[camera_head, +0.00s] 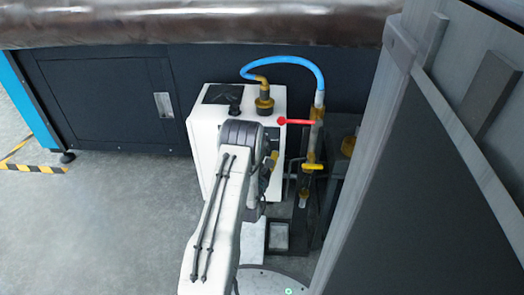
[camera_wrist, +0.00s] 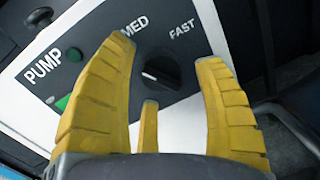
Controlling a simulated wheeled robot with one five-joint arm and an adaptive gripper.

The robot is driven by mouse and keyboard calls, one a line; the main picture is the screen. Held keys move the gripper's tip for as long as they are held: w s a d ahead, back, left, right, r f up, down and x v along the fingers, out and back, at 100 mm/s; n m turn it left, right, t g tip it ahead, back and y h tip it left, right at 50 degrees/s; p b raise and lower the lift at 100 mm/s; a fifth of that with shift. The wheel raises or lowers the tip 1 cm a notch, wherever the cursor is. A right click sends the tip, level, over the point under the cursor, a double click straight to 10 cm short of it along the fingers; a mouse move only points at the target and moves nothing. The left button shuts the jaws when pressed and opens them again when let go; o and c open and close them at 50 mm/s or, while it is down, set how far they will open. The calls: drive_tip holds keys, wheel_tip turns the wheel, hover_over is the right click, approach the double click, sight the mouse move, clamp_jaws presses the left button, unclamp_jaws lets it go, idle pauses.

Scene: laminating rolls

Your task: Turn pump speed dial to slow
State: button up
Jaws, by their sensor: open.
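The pump speed dial (camera_wrist: 160,72) is a dark round knob on a dark grey panel with the words PUMP, MED and FAST. A pale mark shows on the left part of the knob. My gripper (camera_wrist: 165,55) is open, its yellow fingers on either side of the dial in the wrist view; I cannot tell whether they touch it. The left finger covers part of the panel left of the dial. In the head view the white pump box (camera_head: 205,133) stands beyond my arm, which hides most of the panel and the dial. A yellow part of my gripper (camera_head: 271,160) shows there.
A green button (camera_wrist: 62,103) sits below the PUMP label. A blue hose (camera_head: 290,61) arches from the box top to a pipe with a red lever (camera_head: 296,121) and a yellow valve handle (camera_head: 312,167). A dark cabinet (camera_head: 110,100) stands behind. Floor at left is clear.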

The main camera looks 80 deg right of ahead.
drive_tip(key=a, duration=0.7)
drive_tip(key=shift+f, duration=0.2)
drive_tip(key=shift+w, duration=0.1)
drive_tip(key=shift+c, duration=0.4)
